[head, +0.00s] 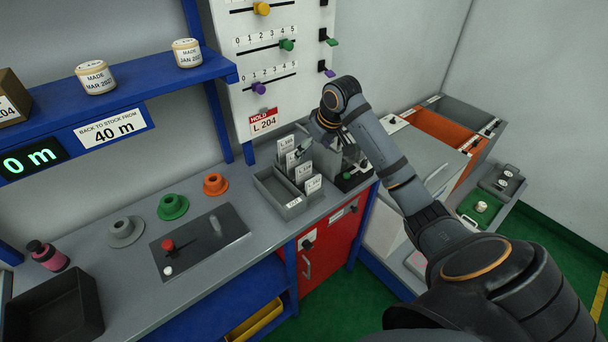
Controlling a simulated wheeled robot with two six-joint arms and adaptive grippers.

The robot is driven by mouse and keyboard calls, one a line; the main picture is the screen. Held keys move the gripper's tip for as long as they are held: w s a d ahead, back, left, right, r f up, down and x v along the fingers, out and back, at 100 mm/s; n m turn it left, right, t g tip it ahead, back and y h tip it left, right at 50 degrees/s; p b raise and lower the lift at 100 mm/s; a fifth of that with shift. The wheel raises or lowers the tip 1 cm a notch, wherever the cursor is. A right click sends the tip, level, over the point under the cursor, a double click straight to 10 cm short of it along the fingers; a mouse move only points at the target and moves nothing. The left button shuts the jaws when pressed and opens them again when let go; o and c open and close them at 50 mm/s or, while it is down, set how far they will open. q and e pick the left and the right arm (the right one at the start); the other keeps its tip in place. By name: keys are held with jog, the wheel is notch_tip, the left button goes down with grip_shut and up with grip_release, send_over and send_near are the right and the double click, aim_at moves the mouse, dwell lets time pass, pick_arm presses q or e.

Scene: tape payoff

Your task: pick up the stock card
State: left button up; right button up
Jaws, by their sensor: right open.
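Several white cards with small "L" numbers stand upright in a grey card tray (266,188) on the bench. One card (286,145) stands at the back, one (303,172) in the middle and one (313,184) at the front. Their numbers are too small to read surely, so I cannot tell which is the stock card. My right gripper (304,148) is open beside the back card, above the tray's far right part. Whether it touches a card I cannot tell. My left gripper is not in view.
A red "HOLD L 204" label (263,122) is on the slider panel (270,75) behind the tray. A device with a green knob (347,176) stands close to the tray's right. Grey, green and orange spools (215,184) and a dark lever plate (200,245) lie left.

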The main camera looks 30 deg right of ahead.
aim_at(304, 165)
jog(key=p+x, duration=0.1)
jog(key=x, duration=0.4)
jog(key=shift+f, duration=0.15)
jog(key=p+x, duration=0.1)
jog(key=x, duration=0.4)
jog(key=shift+w+a+p, duration=0.15)
jog(key=shift+w+p, duration=0.2)
jog(key=c, duration=1.2)
